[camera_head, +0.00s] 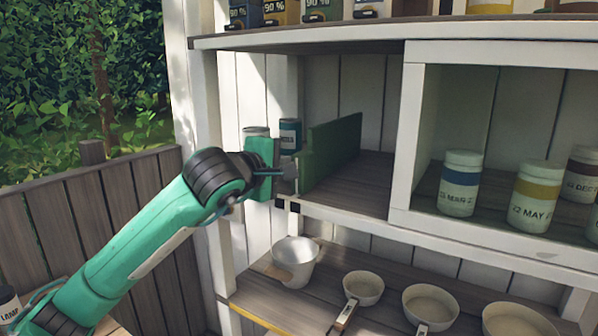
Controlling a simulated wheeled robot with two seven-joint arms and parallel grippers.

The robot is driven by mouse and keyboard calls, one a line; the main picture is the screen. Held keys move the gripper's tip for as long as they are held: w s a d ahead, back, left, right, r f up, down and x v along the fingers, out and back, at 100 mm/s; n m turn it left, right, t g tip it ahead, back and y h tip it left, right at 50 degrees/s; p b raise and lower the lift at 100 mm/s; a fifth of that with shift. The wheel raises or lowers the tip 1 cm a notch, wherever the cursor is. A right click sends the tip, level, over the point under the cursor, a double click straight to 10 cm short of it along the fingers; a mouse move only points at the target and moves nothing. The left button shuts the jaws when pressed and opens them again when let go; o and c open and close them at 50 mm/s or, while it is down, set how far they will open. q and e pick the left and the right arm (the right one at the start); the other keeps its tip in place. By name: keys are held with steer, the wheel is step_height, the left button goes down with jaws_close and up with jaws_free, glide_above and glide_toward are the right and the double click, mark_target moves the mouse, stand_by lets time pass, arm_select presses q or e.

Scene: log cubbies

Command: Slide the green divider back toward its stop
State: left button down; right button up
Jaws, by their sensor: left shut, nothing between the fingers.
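The green divider (338,150) stands upright in the left cubby of the middle shelf, running from the front edge toward the back wall. A stepped lower part is at its front end. My left gripper (286,184) is at the front left of this cubby, shut and empty, just left of the divider's front end. I cannot tell whether it touches the divider. My wrist partly hides the left side of the cubby. My right gripper is not in view. No separate stop can be made out for certain.
Labelled jars (459,184) fill the right cubby. A metal cup (296,262) and several pans (430,304) sit below.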

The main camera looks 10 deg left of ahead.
mark_target(301, 167)
arm_select(q)
steer(key=shift+s+d+b, duration=0.3)
steer(key=shift+d+b, duration=0.2)
steer(key=shift+d, duration=0.35)
steer(key=shift+s+d+b, duration=0.3)
steer(key=shift+d+b, duration=0.15)
steer(key=shift+d, duration=0.4)
steer(key=shift+s+d, duration=0.1)
steer(key=shift+d, duration=0.1)
steer(key=shift+s+d+b, duration=0.3)
steer(key=shift+d+b, duration=0.3)
steer(key=shift+d, duration=0.25)
steer(key=shift+s+d+b, duration=0.3)
steer(key=shift+d+b, duration=0.25)
steer(key=shift+d, duration=0.45)
steer(key=shift+s+d, duration=0.1)
steer(key=shift+s+d+b, duration=0.3)
steer(key=shift+d+b, duration=0.25)
steer(key=shift+d, duration=0.25)
steer(key=shift+s+d+b, duration=0.25)
steer(key=shift+d+b, duration=0.3)
steer(key=shift+d, duration=0.25)
steer(key=shift+s+d, duration=0.1)
steer(key=shift+d, duration=0.05)
